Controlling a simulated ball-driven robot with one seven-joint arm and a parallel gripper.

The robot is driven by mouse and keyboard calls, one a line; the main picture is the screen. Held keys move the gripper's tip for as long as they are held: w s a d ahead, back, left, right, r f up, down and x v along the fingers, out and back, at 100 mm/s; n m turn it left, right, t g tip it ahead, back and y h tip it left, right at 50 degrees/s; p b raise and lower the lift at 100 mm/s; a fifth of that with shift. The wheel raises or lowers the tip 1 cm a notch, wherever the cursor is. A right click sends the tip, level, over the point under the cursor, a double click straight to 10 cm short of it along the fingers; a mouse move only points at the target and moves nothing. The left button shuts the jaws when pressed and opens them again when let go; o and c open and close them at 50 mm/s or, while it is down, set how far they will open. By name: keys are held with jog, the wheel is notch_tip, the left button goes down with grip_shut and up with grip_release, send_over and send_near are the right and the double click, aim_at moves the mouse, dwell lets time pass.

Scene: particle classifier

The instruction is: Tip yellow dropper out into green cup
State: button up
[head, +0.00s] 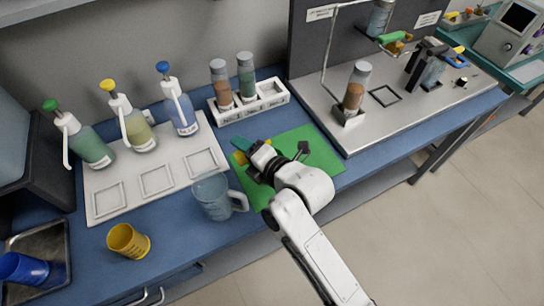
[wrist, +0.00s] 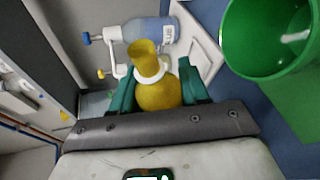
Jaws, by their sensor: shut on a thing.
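My gripper (wrist: 157,70) is shut on the yellow dropper (wrist: 158,92), with its teal fingers on either side of the round body. The narrower neck and open mouth point to the top of the wrist picture. The green cup (wrist: 268,40) stands at the upper right of the wrist view, apart from the dropper, with its open rim facing the camera. In the head view my gripper (head: 243,148) is over the green mat, and only a small part of the yellow dropper (head: 240,158) shows beside it. I cannot make out the green cup in the head view.
The green mat (head: 322,152) lies on the blue bench. A clear jug (head: 212,197) stands close to the left of my gripper. A yellow cup (head: 128,241), pump bottles on a white tray (head: 107,200), and a rack of vials (head: 268,100) are around it.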

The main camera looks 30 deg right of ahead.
jog(key=shift+f+m+y+b, duration=0.3)
jog(key=shift+m+b, duration=0.2)
jog(key=shift+b, duration=0.35)
jog(key=shift+r+m+t+y+b, duration=0.4)
jog(key=shift+r+m+b, duration=0.1)
jog(key=shift+m+b, duration=0.15)
dwell(0.4)
jog(key=shift+f+m+b, duration=0.3)
jog(key=shift+m+b, duration=0.35)
jog(key=shift+b, duration=1)
jog(key=shift+d+r+m+t+y+b, duration=0.15)
jog(key=shift+r+m+t+y+b, duration=0.3)
jog(key=shift+m+b, duration=0.35)
jog(key=shift+d+r+m+t+y+b, duration=0.15)
jog(key=shift+r+m+t+y+b, duration=0.25)
jog(key=shift+b, duration=0.55)
dwell(2.7)
